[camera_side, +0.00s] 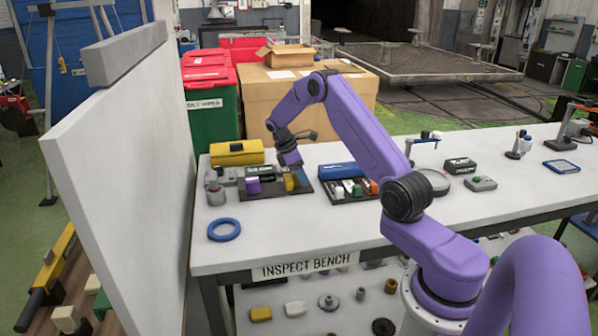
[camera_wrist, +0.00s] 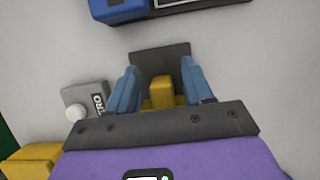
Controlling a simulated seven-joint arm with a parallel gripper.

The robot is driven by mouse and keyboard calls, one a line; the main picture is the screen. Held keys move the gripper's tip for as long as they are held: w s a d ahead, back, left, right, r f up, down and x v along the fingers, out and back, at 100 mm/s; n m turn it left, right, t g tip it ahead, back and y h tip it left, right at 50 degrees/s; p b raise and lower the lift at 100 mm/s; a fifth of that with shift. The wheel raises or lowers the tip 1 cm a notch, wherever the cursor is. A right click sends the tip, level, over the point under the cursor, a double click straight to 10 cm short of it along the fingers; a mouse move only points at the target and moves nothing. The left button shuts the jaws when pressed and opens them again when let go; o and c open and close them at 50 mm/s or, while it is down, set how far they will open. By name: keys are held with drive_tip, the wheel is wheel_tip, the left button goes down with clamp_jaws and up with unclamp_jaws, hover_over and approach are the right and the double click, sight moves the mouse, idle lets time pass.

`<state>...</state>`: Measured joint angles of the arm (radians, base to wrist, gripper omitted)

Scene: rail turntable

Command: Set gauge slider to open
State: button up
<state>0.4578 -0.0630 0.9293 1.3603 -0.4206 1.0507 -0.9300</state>
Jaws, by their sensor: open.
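A small yellow block (camera_wrist: 161,93) stands on a dark plate (camera_wrist: 160,58) in the wrist view; it looks like the slider's handle, though no open or shut marking is readable. My gripper (camera_wrist: 160,72) is open, with one blue finger on each side of the block and gaps between. The block's lower part is hidden behind my gripper's body. In the side view my gripper (camera_side: 292,174) points down over the dark plate (camera_side: 303,187) at the bench's left part, with yellow (camera_side: 289,182) showing beside it. I cannot tell whether the fingers touch the plate.
A yellow case (camera_side: 237,153) stands behind. A blue box (camera_side: 341,170) and a dark tray of small parts (camera_side: 350,196) lie to the right. A blue ring (camera_side: 224,230) lies in front.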

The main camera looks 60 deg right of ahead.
drive_tip(key=v, duration=1.7)
drive_tip(key=shift+r, duration=0.2)
drive_tip(key=shift+w+a, duration=0.1)
drive_tip(key=s+a+r+n+t, duration=0.1)
drive_tip(key=s+a+r+t, duration=0.1)
drive_tip(key=a, duration=1.4)
drive_tip(key=s+a+n+t+y, duration=0.1)
drive_tip(key=s+a, duration=0.8)
drive_tip(key=a, duration=0.2)
drive_tip(key=s+a+f+y, duration=0.1)
drive_tip(key=s+f, duration=0.1)
drive_tip(key=s, duration=1.1)
drive_tip(key=s+a+f+n+y, duration=0.1)
drive_tip(key=s+f, duration=0.1)
drive_tip(key=s, duration=1.2)
drive_tip(key=shift+s+a+n+y, duration=0.2)
drive_tip(key=shift+a+n+y, duration=0.1)
drive_tip(key=shift+a, duration=0.1)
drive_tip(key=shift+f, duration=0.1)
